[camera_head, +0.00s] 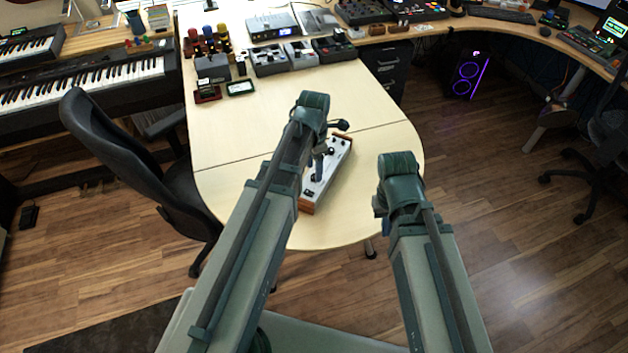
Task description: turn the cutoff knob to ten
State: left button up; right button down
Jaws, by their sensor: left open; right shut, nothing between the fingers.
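A small synth box (318,190) with a pale panel, dark knobs and reddish-brown wooden ends lies at an angle on the rounded end of the light wooden table. My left gripper (328,150) is over the upper-left part of this panel and is open. I cannot tell whether its fingers touch a knob. My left arm hides part of the box's left side. The cutoff knob and its scale are too small to make out. My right gripper (385,218) is shut and empty, to the right of the box near the table's right edge.
The tabletop (240,150) is bare to the left of the box. Several pedals (268,60) and small devices stand at its far end. An office chair (115,145) stands close on the left. A keyboard (90,85) is beyond it.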

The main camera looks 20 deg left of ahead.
pick_arm(q)
notch_tip(320, 180, down, 2)
jog(key=shift+f+b, duration=0.25)
jog(key=shift+b, duration=0.5)
grip_shut()
